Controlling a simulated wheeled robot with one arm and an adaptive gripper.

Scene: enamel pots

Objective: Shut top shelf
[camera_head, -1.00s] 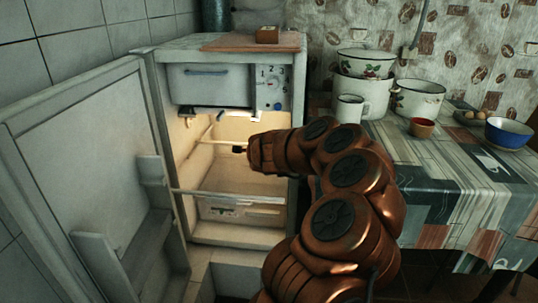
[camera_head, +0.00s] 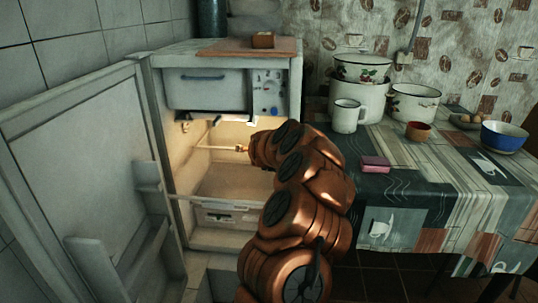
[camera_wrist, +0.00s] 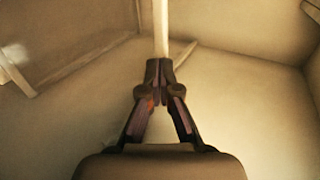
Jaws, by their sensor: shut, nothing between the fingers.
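The fridge (camera_head: 296,75) stands open, its door (camera_head: 75,165) swung out to the left. Inside the lit compartment, a thin pale bar (camera_head: 215,148), perhaps the edge of the top shelf, runs left from my gripper (camera_head: 240,149). My gripper is inside the fridge, below the freezer box. In the wrist view, my gripper (camera_wrist: 160,68) is shut and empty, and a pale bar (camera_wrist: 161,30) lies in line just beyond its fingertips. I cannot tell whether they touch. A lower shelf (camera_head: 225,184) and a drawer (camera_head: 225,217) sit beneath. My arm hides the compartment's right side.
The freezer box (camera_head: 207,88) with a blue handle is above my gripper. A table (camera_head: 400,190) at right holds pots (camera_head: 415,103), a white mug (camera_head: 346,116), a pink box (camera_head: 376,163) and a blue bowl (camera_head: 503,136). The fridge door bounds the left.

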